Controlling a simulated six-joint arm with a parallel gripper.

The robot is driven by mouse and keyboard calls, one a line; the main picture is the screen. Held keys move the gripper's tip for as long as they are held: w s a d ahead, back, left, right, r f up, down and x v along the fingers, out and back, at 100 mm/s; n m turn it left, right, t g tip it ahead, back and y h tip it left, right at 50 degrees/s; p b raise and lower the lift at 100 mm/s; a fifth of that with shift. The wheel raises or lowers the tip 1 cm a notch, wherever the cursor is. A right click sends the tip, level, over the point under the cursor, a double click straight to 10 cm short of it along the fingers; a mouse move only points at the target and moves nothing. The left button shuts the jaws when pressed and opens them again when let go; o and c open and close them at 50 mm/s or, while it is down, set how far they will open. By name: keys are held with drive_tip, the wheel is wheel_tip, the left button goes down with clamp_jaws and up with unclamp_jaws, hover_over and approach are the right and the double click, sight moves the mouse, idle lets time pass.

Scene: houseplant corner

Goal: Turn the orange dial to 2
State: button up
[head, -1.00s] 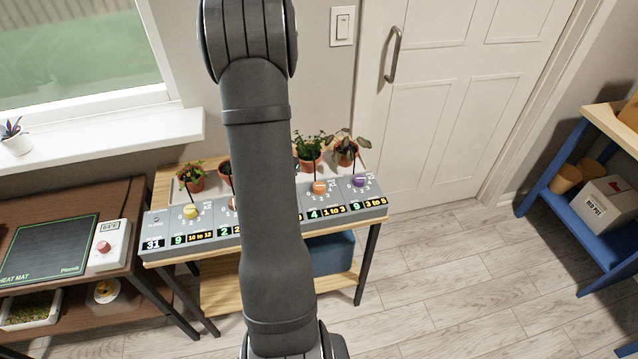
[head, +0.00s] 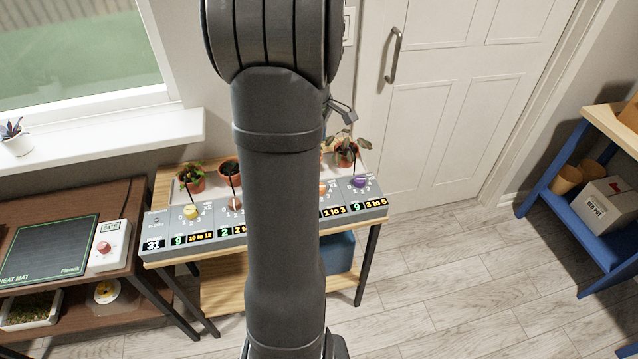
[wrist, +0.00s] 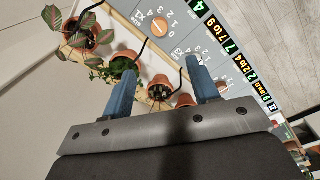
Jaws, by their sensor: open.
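The orange dial (wrist: 160,27) sits on the grey control panel (wrist: 232,12) and shows in the wrist view beside printed numbers 0 to 3. Which number its mark points at is too small to tell. In the head view only the right part of the orange dial (head: 323,189) shows past my arm; its readout there says 1 to 3. My gripper (wrist: 161,65) is open and empty in the wrist view, its two blue fingers apart. The dial lies beyond the fingertips, toward the top of the picture, and they appear clear of it.
Yellow (head: 191,212), brown (head: 235,203) and purple (head: 360,181) dials share the panel. Several potted plants with thin black tubes stand just behind it, including a red-veined one (wrist: 83,33). A heat mat (head: 48,248) lies on the left table.

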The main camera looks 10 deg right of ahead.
drive_tip(key=f, duration=1.1)
drive_tip(key=w+f, duration=0.1)
drive_tip(key=f, duration=0.5)
drive_tip(key=shift+d+f, duration=0.1)
drive_tip(key=shift+d, duration=0.3)
drive_tip(key=c, duration=1)
drive_tip(key=shift+o, duration=0.2)
